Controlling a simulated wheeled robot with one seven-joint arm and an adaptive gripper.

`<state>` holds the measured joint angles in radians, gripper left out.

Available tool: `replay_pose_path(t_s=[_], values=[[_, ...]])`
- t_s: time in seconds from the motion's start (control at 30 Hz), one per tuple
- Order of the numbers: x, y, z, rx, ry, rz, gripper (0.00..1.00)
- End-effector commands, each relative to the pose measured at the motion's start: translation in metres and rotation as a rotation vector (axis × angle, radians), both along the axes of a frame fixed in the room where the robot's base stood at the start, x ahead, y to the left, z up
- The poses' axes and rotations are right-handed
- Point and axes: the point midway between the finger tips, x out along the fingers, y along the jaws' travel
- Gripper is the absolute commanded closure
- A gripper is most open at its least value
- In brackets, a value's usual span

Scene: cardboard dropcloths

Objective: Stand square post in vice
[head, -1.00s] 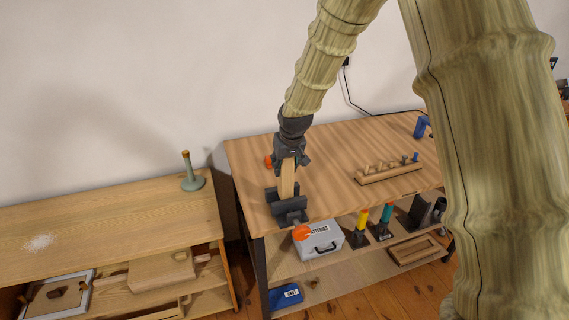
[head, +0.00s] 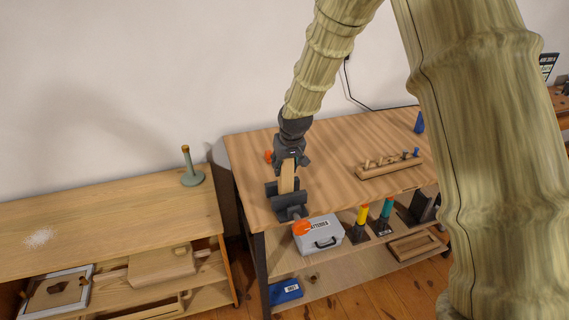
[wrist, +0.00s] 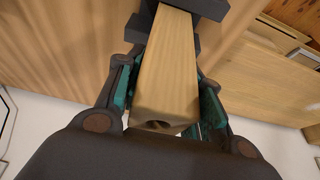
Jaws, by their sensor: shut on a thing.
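The square post (head: 287,177) is a light wooden bar standing upright at the front left of the workbench. My gripper (head: 289,160) is shut on its upper part from above. In the wrist view the post (wrist: 168,70) lies between the teal-padded fingers of my gripper (wrist: 165,95), and its end with a dark hole faces the camera. The dark vice (head: 291,208) sits at the bench's front edge. The post's lower end is between the vice jaws (wrist: 200,8); whether it touches the bottom is hidden.
A peg rack (head: 390,168) lies on the bench to the right. An orange object (head: 268,156) is just behind my gripper. A grey case (head: 320,236) and colored-handled tools stand on the shelf below. A lower cabinet (head: 120,215) with a green stand (head: 191,176) is at left.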

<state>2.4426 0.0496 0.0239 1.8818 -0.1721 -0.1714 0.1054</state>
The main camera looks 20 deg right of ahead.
Motion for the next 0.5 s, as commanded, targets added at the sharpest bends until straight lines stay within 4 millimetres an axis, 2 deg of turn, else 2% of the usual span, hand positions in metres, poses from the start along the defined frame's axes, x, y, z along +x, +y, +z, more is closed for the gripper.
replay_pose_path(t_s=[0.5], values=[[0.000, 0.000, -0.012, 0.000, -0.001, 0.000, 0.91]])
